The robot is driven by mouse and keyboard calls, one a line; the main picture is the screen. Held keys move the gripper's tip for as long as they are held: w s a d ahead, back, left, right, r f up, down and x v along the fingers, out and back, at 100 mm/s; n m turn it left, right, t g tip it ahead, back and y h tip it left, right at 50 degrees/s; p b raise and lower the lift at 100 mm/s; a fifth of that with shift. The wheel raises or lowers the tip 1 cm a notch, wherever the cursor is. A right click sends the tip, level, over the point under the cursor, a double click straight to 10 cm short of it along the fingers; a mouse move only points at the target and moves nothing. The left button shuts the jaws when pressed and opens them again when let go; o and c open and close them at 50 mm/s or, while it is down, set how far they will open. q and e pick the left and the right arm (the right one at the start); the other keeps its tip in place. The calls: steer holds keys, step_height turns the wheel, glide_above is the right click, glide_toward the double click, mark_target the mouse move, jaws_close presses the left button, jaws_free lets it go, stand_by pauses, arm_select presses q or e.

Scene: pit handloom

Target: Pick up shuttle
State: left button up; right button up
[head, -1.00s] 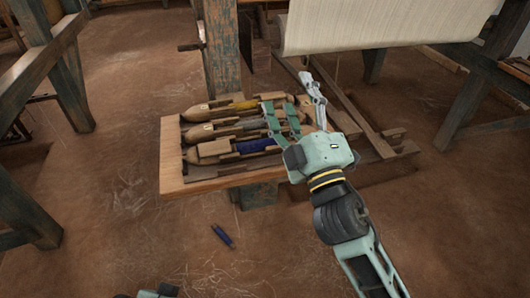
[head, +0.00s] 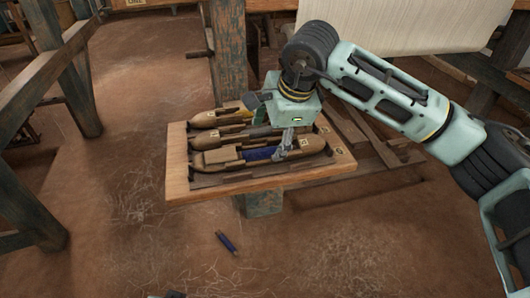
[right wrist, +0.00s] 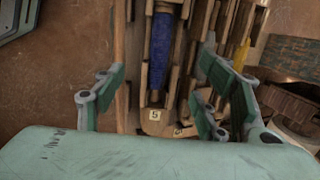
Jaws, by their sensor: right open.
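Several brown wooden shuttles lie side by side on a wooden tray (head: 178,170). The nearest shuttle (head: 312,146) carries a blue bobbin (head: 258,154). Behind it lie a middle shuttle (head: 203,140) and a far shuttle (head: 203,119) with yellow thread. My right gripper (head: 277,135) points down over the tray, open. In the right wrist view the blue-wound shuttle (right wrist: 154,121), labelled 5, runs between the spread fingers, left of centre. The right fingers are over the neighbouring shuttles. I cannot tell whether the fingers touch anything. My left gripper is not recognisable.
A loose blue bobbin (head: 227,242) lies on the earthen floor in front of the tray. A wooden post (head: 230,60) stands behind the tray. Pale cloth (head: 380,25) hangs at the back right. Loom beams (head: 65,75) stand at the left.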

steer(key=shift+w+d+r+t+h, duration=0.15)
steer(key=shift+w+d+r+h, duration=0.1)
steer(key=shift+d, duration=0.3)
steer(key=shift+w+d+r+t+h, duration=0.15)
steer(key=shift+w+d+h, duration=0.1)
steer(key=shift+d, duration=0.25)
steer(key=shift+w+d+f, duration=0.15)
steer(key=shift+w+d, duration=0.05)
steer(key=shift+d, duration=0.1)
steer(key=x, duration=0.2)
steer(key=shift+f, duration=0.3)
steer(key=x, duration=0.3)
steer(key=b+x, duration=0.1)
steer(key=shift+s+a+f, duration=0.1)
steer(key=shift+a+f, duration=0.1)
steer(key=shift+f, duration=0.3)
arm_select(q)
steer(key=shift+v, duration=1.35)
arm_select(e)
steer(key=shift+r, duration=0.1)
steer(key=c, duration=1.4)
